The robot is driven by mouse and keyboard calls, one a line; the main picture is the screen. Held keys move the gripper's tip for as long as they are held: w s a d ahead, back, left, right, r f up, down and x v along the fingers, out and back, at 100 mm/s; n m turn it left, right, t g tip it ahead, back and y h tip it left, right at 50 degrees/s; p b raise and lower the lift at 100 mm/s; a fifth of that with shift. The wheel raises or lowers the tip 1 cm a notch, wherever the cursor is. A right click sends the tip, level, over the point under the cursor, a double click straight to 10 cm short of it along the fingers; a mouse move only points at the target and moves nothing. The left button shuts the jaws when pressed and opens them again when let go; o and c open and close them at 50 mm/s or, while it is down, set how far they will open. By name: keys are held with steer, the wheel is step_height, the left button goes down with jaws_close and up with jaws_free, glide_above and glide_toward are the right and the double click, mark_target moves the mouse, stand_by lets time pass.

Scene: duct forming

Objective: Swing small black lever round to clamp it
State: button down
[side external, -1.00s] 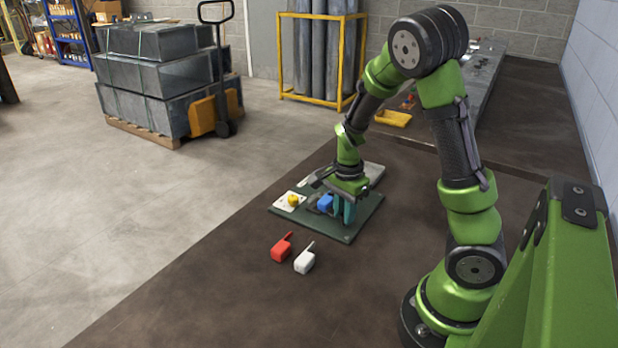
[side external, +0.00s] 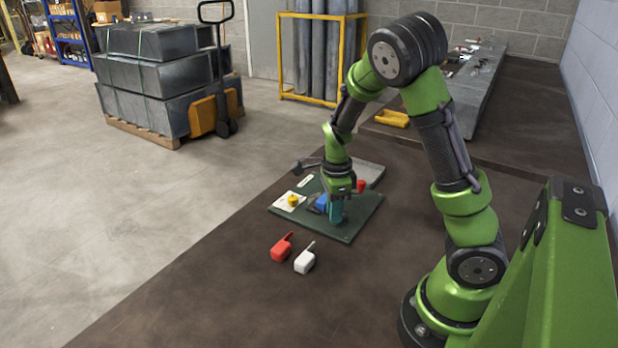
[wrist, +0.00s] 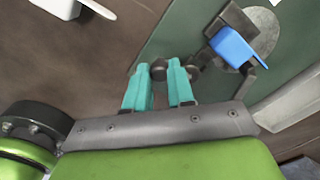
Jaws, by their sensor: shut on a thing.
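My gripper (wrist: 157,68) has teal fingers shut on the dark round knob of the small black lever (wrist: 195,66). The lever runs right from the knob toward a dark clamp (wrist: 232,18) beside a blue block (wrist: 236,47). The block sits over a grey oval plate on the green board. In the side external view my gripper (side external: 336,214) points down low over the green board (side external: 355,222), just right of the blue block (side external: 321,203). The lever is hidden there by my fingers.
A yellow knob (side external: 293,200) on a white plate is at the board's left. A small red part (side external: 360,186) shows behind my gripper. Table to the right is clear.

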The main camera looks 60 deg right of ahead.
steer(key=shift+w, duration=0.15)
steer(key=c, duration=1)
jaws_free()
steer(key=shift+o, duration=0.2)
step_height(320, 180, up, 17)
